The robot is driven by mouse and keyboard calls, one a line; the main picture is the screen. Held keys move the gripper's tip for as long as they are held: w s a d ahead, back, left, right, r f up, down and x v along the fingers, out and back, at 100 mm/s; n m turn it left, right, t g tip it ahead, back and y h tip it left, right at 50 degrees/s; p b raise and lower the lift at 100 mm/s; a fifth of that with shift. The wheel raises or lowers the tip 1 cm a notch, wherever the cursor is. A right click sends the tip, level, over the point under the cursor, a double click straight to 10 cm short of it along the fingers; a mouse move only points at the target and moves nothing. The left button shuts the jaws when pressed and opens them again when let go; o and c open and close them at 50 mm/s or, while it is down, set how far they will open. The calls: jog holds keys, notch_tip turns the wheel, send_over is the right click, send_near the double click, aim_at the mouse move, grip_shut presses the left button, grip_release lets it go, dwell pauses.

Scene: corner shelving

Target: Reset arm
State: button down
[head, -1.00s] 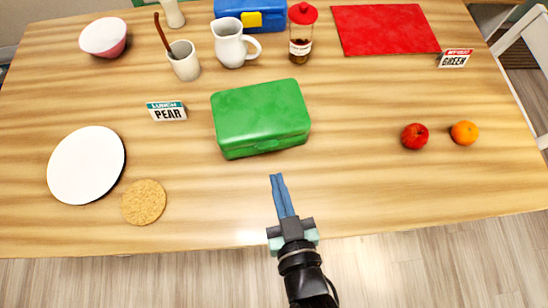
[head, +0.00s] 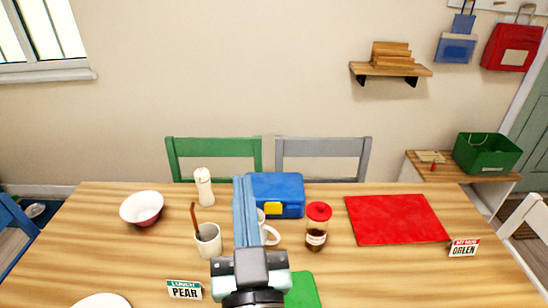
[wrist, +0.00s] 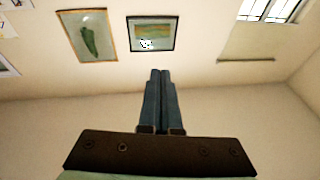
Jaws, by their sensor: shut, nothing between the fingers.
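My gripper (head: 244,212) is raised in front of the head camera with its blue fingers together and nothing between them. The green lunch box (head: 302,291) shows only in part at the bottom edge, behind my gripper.
The wooden table (head: 375,270) holds a blue lunch box (head: 285,190), a red-lidded jar (head: 317,228), a mug (head: 208,240), a bowl (head: 141,208), a red mat (head: 396,219) and two signs. Chairs stand behind it. Framed pictures (wrist: 152,34) hang in the wrist view.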

jog(key=s+d+r+t+h+p, duration=0.1)
jog(key=s+r+t, duration=0.1)
jog(key=r, duration=0.9)
jog(key=s+d+r+t+h+p, duration=0.1)
jog(key=s+r+t+p, duration=0.1)
jog(key=r, duration=1)
jog(key=s+d+r+m+t+h+p, duration=0.1)
jog(key=s+d+r+t, duration=0.1)
jog(key=r, duration=0.9)
jog(key=shift+s+r, duration=0.25)
jog(key=shift+s, duration=0.05)
